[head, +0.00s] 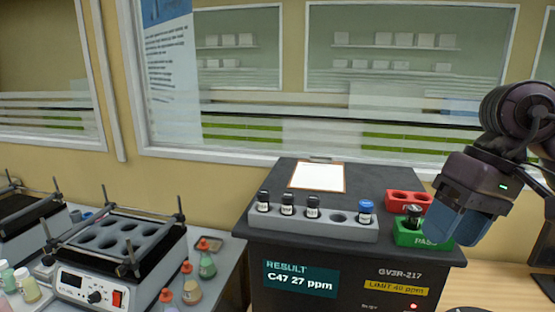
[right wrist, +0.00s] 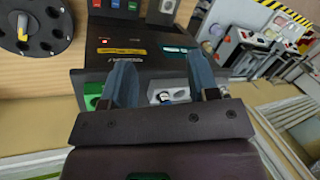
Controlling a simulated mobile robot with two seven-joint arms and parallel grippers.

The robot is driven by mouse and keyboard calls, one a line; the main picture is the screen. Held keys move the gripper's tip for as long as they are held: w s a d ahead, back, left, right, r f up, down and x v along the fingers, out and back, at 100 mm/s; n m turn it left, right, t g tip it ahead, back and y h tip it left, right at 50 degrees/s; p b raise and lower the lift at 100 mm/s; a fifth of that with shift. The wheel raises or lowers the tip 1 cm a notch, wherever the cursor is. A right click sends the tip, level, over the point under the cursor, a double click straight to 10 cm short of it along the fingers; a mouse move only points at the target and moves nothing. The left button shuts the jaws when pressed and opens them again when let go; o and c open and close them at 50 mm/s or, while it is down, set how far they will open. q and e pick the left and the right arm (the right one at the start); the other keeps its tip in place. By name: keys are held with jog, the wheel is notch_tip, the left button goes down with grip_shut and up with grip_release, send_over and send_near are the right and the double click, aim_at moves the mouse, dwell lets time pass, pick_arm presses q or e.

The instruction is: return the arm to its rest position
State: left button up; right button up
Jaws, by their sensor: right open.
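My right gripper (head: 452,216) is at the right of the head view, in front of the right end of the analyser (head: 300,240). In the right wrist view its two blue fingers stand apart with nothing between them (right wrist: 160,64). Beside and partly behind the fingers, the green PASS holder (head: 434,243) carries a black-capped vial (head: 412,217). The grey rack (head: 262,222) holds several black-capped vials and one blue-capped vial (head: 365,211), with an empty hole between them. My left gripper is not in view.
A red holder (head: 405,199) with empty holes sits behind the green one. The analyser's display (head: 301,279) reads C47 27 ppm. A shaker (head: 110,262) and flasks (head: 207,262) stand at left. A round black carousel (right wrist: 35,28) shows in the wrist view.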

jog(key=a+f+m+t+y, duration=0.1)
jog(key=a+f+m+y, duration=0.2)
jog(key=m+y, duration=0.4)
jog(key=w+a+f+m+t+y, duration=0.1)
jog(key=a+f+m+y, duration=0.3)
jog(key=m, duration=0.5)
jog(key=a+f+m+t+y, duration=0.1)
jog(key=a+f+m+y, duration=0.1)
jog(key=m+y, duration=0.5)
jog(key=w+d+f+m+t+h, duration=0.2)
jog(key=d+f+m+t+h, duration=0.35)
jog(key=m, duration=0.95)
jog(key=w+d+f+m+t+h, duration=0.1)
jog(key=d+f+m+t+h, duration=0.1)
jog(key=f+m+t+h, duration=0.8)
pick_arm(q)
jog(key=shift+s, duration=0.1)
pick_arm(e)
jog(key=s+d+f+m+g+h, duration=0.2)
jog(key=s+f+m, duration=0.5)
jog(key=f+m, duration=0.4)
jog(key=s+d+f+m+g+h, duration=0.3)
jog(key=s+f+m, duration=0.5)
jog(key=f+m, duration=0.3)
jog(key=m+g+h, duration=0.1)
jog(key=m, duration=0.2)
jog(key=shift+s+d+f+m, duration=0.15)
jog(key=shift+d+f+m, duration=0.15)
jog(key=shift+d+m, duration=0.1)
